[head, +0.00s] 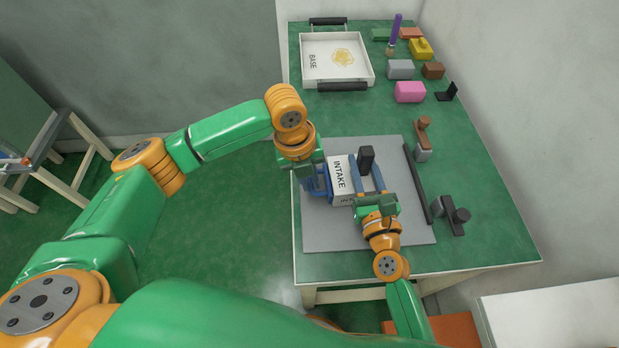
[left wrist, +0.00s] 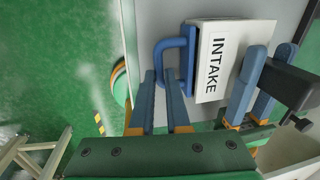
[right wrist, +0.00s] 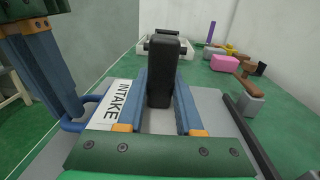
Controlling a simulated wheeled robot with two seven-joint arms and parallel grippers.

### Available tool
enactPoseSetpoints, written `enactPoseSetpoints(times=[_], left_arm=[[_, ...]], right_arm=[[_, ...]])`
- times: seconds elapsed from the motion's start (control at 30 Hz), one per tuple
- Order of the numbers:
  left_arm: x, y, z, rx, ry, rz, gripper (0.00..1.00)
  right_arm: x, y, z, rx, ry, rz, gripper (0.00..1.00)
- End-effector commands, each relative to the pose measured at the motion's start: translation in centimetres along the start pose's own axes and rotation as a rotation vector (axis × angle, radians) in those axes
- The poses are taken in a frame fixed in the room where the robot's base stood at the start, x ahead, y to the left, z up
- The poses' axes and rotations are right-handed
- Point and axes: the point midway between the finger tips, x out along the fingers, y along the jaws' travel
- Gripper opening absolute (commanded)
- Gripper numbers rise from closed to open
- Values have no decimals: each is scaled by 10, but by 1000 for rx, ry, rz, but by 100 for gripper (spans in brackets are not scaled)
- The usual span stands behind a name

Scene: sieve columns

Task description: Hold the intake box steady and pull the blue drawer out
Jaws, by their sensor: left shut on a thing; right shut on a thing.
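The white intake box (head: 341,172), lettered INTAKE, sits on a grey mat (head: 330,233). The blue drawer (left wrist: 188,55) shows at the box's left side as a blue front with a loop handle (left wrist: 172,42); its front looks close against the box. My left gripper (left wrist: 163,74) is shut on the drawer's handle; in the head view my left gripper (head: 319,178) hides most of the drawer. My right gripper (head: 370,176) is shut on a black upright post (right wrist: 162,75) at the box's right side. The post's foot is hidden.
A white BASE tray (head: 313,75) with a yellow pattern stands at the back. Blocks, including a pink one (head: 410,91), stand back right. A black bar (head: 416,185) and clamp-like pieces (head: 455,216) lie right of the box. Open floor lies left of the table.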

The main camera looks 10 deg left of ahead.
Motion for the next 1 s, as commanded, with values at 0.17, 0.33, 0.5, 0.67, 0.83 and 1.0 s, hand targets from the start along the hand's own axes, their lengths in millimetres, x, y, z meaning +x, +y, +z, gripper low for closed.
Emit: enactPoseSetpoints(times=[0.17,0.33,0.5,0.67,0.83,1.0], left_arm=[[0,0,0,0,0,-1,0],[0,0,0,0,0,-1,0],[0,0,0,0,0,-1,0],[0,0,0,0,0,-1,0],[0,0,0,0,0,-1,0],[-2,12,1,-2,1,0,0]], right_arm=[[0,0,0,-1,1,0,0],[0,0,0,-1,1,0,0],[0,0,0,-1,1,0,0],[0,0,0,-1,1,1,0],[0,0,0,-1,1,1,0],[0,0,0,-1,1,0,0]])
